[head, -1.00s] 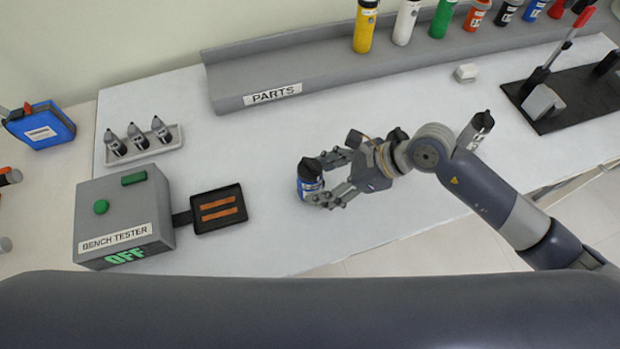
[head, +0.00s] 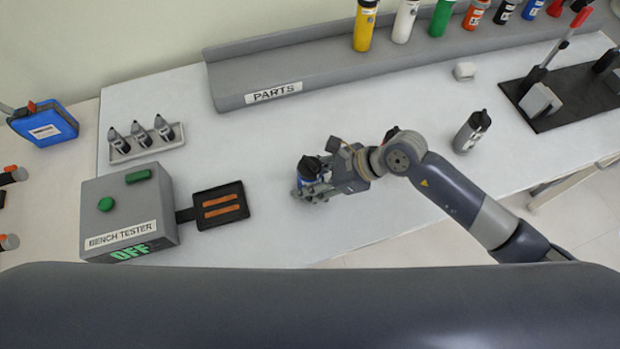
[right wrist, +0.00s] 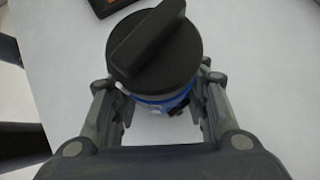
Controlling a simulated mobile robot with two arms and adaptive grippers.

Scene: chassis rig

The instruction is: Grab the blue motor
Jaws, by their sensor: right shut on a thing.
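The blue motor (head: 304,182) stands upright on the white bench, with a black cap on top. My right gripper (head: 312,190) is shut on it, reaching in from the right. In the right wrist view the motor's black cap (right wrist: 155,50) fills the middle and a strip of blue body shows below it. The two fingers (right wrist: 158,105) sit on either side of the body. The gripper hides much of the motor's lower part. My left gripper is not in view.
The bench tester (head: 128,212), reading OFF, stands at left with its black tray (head: 220,190). A small rack (head: 145,148) holds three dark-tipped pieces. A grey and black canister (head: 470,132) stands at right, beyond my forearm. The PARTS shelf (head: 230,80) runs along the back.

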